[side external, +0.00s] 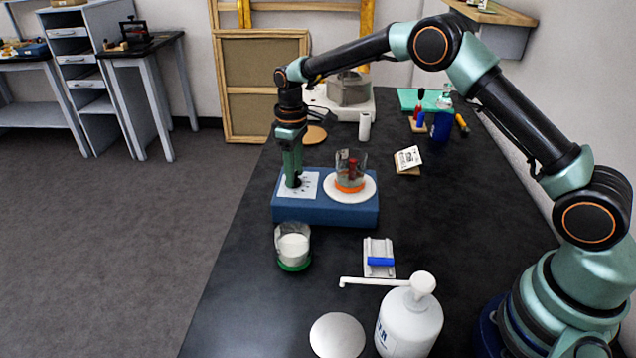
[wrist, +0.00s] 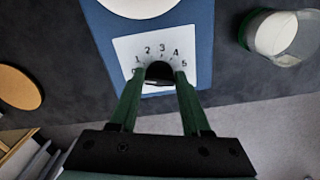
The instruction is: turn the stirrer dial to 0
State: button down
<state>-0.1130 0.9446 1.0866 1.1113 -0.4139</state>
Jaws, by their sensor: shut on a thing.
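The stirrer (side external: 330,214) is a blue box with a white round plate and a white dial panel (side external: 309,187). In the wrist view the panel (wrist: 123,45) shows printed numbers, with 1 to 5 readable in an arc around the black dial (wrist: 159,70). The mark near the left finger, below 1, is partly hidden. My gripper (side external: 293,182) points straight down over the panel. In the wrist view its green fingers (wrist: 160,76) are shut on the dial, one on each side. I cannot tell which number the dial points to.
A beaker (side external: 351,168) with reddish contents and an orange base stands on the stirrer's plate, right of my gripper. A beaker of white stuff (side external: 293,248) stands in front. A white pump bottle (side external: 409,320) and a small stand with a blue part (side external: 379,258) are nearer.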

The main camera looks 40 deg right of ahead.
jog(key=shift+r, duration=0.1)
dwell(0.3)
jog(key=shift+c, duration=1.8)
grip_release()
notch_tip(320, 180, up, 12)
